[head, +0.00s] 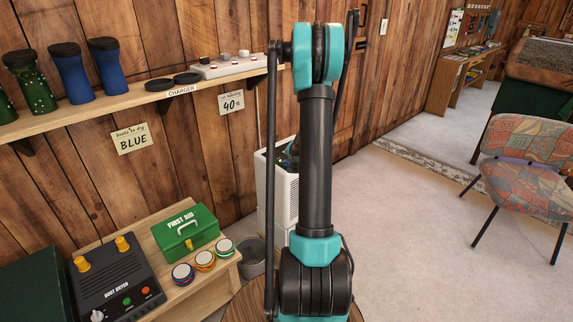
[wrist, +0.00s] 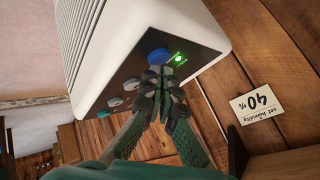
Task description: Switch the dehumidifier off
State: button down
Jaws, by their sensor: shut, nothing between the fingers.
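The dehumidifier (head: 283,191) is a white box against the wood wall in the head view, partly hidden behind my arm. The wrist view shows its white casing (wrist: 100,45) and dark control panel (wrist: 200,46). On the panel are a round blue button (wrist: 158,57), a lit green light (wrist: 179,59), grey knobs or buttons (wrist: 122,93) and a teal one at the far end. My gripper (wrist: 163,76) is shut and empty, its fingertips right at the blue button and covering its lower edge. I cannot tell whether they touch it.
A "set humidity 40%" card (wrist: 258,103) is on the wall beside the dehumidifier. In the head view, a low bench (head: 226,272) holds a boot dryer (head: 115,281) and a green first aid box (head: 186,232). A shelf (head: 130,98) runs above. Floor to the right is open before the chair (head: 525,165).

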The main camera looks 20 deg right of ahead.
jog(key=shift+f, duration=0.2)
dwell(0.4)
jog(key=shift+f, duration=0.25)
jog(key=shift+r, duration=0.5)
dwell(0.3)
jog(key=shift+r, duration=2.95)
